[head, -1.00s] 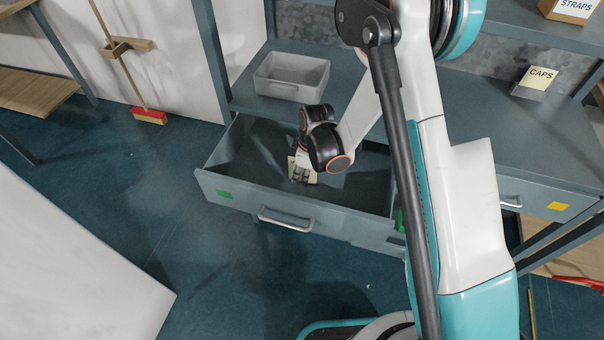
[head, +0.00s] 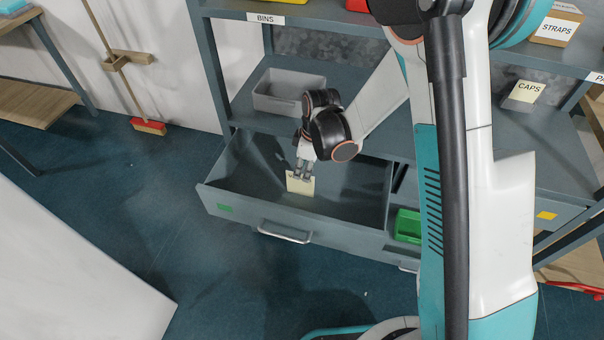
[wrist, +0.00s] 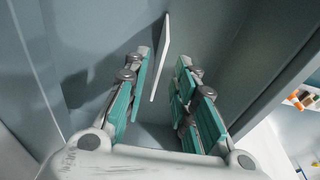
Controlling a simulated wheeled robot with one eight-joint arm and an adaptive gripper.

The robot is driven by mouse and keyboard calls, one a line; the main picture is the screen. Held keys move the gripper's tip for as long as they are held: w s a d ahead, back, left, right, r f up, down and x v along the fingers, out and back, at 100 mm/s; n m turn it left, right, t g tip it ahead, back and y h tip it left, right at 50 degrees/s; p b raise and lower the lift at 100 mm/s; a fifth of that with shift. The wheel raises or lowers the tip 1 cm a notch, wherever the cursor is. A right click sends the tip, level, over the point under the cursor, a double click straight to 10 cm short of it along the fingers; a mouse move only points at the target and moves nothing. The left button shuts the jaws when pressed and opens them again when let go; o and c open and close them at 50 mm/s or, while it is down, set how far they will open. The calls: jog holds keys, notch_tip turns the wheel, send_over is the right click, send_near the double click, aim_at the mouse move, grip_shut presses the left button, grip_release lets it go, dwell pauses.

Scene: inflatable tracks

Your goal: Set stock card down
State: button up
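The stock card (head: 300,186) is a small cream card in the open grey drawer (head: 262,226), just below my gripper (head: 303,172) in the head view. In the wrist view the card (wrist: 160,60) shows nearly edge-on as a thin pale strip between the fingertips. My gripper (wrist: 164,62) is open there, its teal-padded fingers apart on either side of the card. A gap shows between the card and the right finger; whether the left finger touches it I cannot tell. Whether the card's lower edge rests on the drawer floor is unclear.
A grey bin (head: 290,88) stands on the shelf behind the drawer. A green bin (head: 407,225) shows right of the drawer, partly behind my arm. A CAPS holder (head: 523,93) and a STRAPS box (head: 556,27) are at the right. The drawer floor around the card looks clear.

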jog(key=shift+d+r, duration=0.25)
jog(key=shift+r, duration=0.9)
jog(key=s+d+r+m+t, duration=0.2)
jog(key=s+d+r+m, duration=0.15)
jog(key=r, duration=0.55)
jog(key=s+d+r+m+t, duration=0.1)
jog(key=s+d+r+m, duration=0.25)
jog(key=r, duration=0.55)
jog(key=s+d+r+m+t, duration=0.1)
jog(key=s+d+r+m, duration=0.2)
jog(key=s, duration=0.3)
jog(key=s+d+r+m+t+h, duration=0.1)
jog(key=s+d+r+m+t, duration=0.1)
jog(key=s+d+r+m, duration=0.2)
jog(key=s+d, duration=0.1)
jog(key=s, duration=0.2)
jog(key=shift+s+t+h, duration=0.2)
jog(key=shift+t+h, duration=0.1)
